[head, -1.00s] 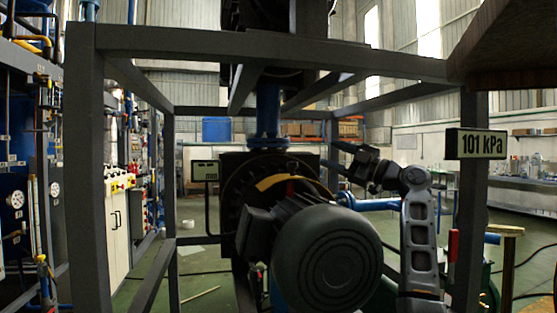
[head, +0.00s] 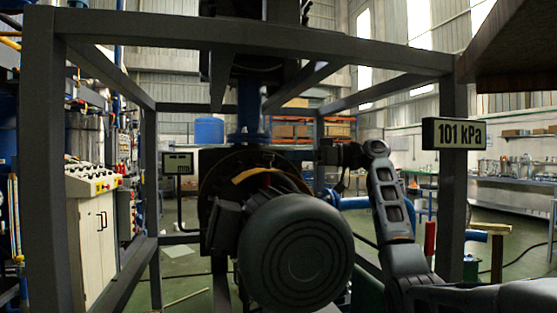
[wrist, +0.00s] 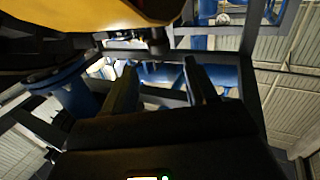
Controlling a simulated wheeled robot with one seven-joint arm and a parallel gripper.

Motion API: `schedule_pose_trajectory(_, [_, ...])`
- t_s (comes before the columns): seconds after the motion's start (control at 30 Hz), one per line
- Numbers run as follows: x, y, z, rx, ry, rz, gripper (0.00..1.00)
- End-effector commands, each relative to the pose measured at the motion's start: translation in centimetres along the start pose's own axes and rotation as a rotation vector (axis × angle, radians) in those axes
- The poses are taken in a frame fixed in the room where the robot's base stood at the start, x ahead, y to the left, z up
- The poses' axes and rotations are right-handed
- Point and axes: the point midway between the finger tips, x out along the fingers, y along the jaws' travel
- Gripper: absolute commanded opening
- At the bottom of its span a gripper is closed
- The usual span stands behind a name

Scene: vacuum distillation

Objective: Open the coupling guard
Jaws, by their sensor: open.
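The coupling guard (head: 258,174) is a yellow curved cover in the head view, just behind the large grey motor (head: 297,252), which hides its lower part. In the wrist view a large yellow surface, likely the guard (wrist: 90,14), fills the top left, close to the camera. My gripper (head: 328,152) is to the right of the guard in the head view, above the motor's right side, and small and dark there. In the wrist view its two dark fingers (wrist: 163,78) are spread with nothing between them, apart from the yellow surface.
A grey steel frame surrounds the machine, with a top beam (head: 250,36) and a right post (head: 453,185). A "101 kPa" display (head: 454,133) hangs by that post. A blue pipe (head: 250,108) rises behind the motor. A control cabinet (head: 93,235) stands left.

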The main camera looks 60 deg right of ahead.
Motion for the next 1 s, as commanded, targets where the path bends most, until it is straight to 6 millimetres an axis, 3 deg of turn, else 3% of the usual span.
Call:
schedule_pose_trajectory(0.17, [1.3,-0.1,0.0,0.031,-0.009,-0.014,0.57])
schedule_pose_trajectory(0.6, [7.2,-0.1,0.0,0.027,-0.008,-0.011,0.57])
schedule_pose_trajectory(1.0, [8.0,-0.1,0.2,0.027,-0.007,-0.010,0.57])
